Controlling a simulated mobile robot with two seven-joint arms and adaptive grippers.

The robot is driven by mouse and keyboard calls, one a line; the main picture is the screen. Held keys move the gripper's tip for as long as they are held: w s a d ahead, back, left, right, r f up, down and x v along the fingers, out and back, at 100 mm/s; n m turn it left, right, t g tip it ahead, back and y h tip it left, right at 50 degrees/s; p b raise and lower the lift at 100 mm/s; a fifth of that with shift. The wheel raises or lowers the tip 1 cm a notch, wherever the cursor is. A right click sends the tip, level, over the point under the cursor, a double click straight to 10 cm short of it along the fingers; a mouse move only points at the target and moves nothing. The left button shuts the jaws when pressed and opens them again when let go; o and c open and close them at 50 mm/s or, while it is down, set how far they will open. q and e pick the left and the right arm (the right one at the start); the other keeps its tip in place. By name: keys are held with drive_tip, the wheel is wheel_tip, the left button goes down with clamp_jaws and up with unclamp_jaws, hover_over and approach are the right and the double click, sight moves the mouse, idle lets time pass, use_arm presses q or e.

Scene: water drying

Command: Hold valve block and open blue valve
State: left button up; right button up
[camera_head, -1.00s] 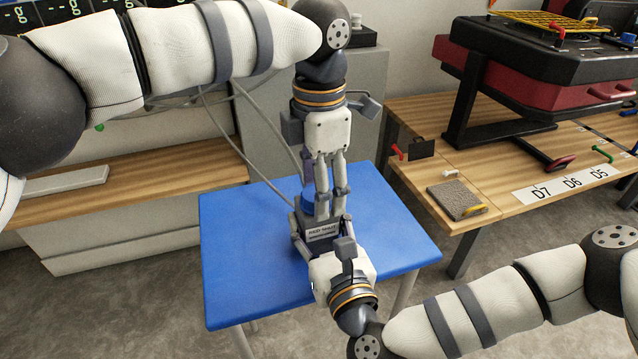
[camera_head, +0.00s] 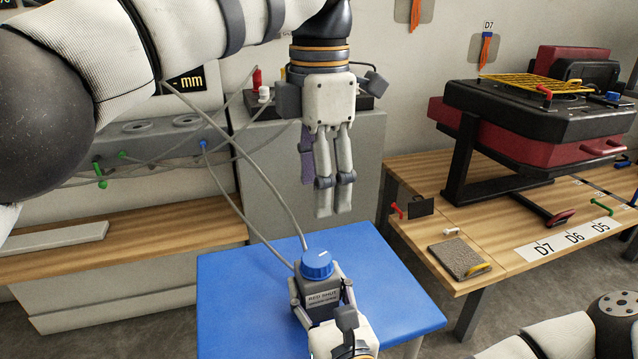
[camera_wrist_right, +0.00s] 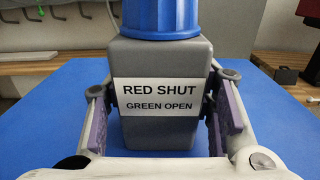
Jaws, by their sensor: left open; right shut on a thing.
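The grey valve block (camera_head: 322,311) stands upright on the blue table (camera_head: 225,310), with a label reading RED SHUT, GREEN OPEN. The blue valve (camera_head: 317,264) is a round ribbed knob on its top with a small white mark. My right gripper (camera_head: 320,291) is shut on the block, one finger on each side. In the right wrist view the block (camera_wrist_right: 165,135) is between the purple finger pads, below the blue valve (camera_wrist_right: 160,18). My left gripper (camera_head: 328,196) is open and empty, pointing down above the valve and clear of it. No red or green marking shows on the block.
Grey hoses (camera_head: 255,160) run from the block area to a wall unit at the left. The blue table beside the block is bare.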

drive_tip(key=o, duration=1.3)
